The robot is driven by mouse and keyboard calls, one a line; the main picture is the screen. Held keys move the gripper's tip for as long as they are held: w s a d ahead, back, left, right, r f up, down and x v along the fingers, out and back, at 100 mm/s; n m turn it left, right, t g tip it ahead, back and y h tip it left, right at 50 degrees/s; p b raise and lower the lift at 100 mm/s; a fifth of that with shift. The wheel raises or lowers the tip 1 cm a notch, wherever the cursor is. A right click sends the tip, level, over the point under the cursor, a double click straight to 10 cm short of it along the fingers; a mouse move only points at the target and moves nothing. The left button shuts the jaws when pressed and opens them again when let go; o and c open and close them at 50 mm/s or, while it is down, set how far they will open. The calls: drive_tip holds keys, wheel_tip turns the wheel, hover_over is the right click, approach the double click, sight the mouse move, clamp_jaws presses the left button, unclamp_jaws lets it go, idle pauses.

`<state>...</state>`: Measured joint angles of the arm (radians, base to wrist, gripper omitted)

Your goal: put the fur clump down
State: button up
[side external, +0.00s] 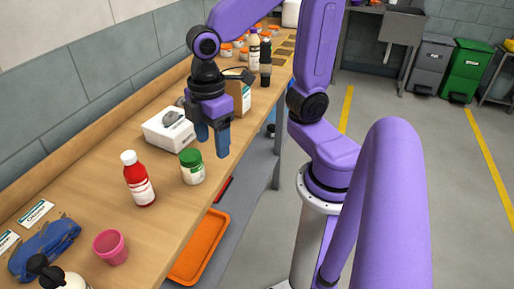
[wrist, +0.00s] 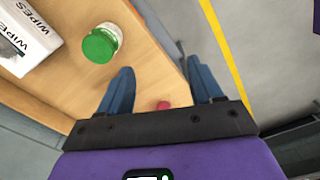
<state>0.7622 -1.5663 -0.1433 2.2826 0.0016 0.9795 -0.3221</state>
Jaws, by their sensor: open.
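I cannot make out a fur clump for certain. A dark grey patch (side external: 172,116) shows on the white wipes box (side external: 166,131) in the side view; I cannot tell whether it is the clump or part of the box. My gripper (side external: 211,143) is over the workbench near its front edge, right of the wipes box and above the green-lidded jar (side external: 192,168). In the wrist view my gripper (wrist: 163,92) has its two blue fingers wide apart with nothing between them. The wipes box (wrist: 27,36) and jar (wrist: 101,43) also show there.
The wooden bench (side external: 117,190) also holds a red bottle (side external: 138,180), a pink cup (side external: 110,247), a blue cloth (side external: 45,250) and a brown box (side external: 238,96). Bottles stand farther back. An orange tray (side external: 200,245) lies below the bench. Bare wood surrounds the jar.

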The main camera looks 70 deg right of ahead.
drive_tip(key=s+d+f, duration=0.2)
drive_tip(key=s, duration=0.7)
drive_tip(key=shift+s, duration=0.15)
drive_tip(key=shift+a, duration=0.1)
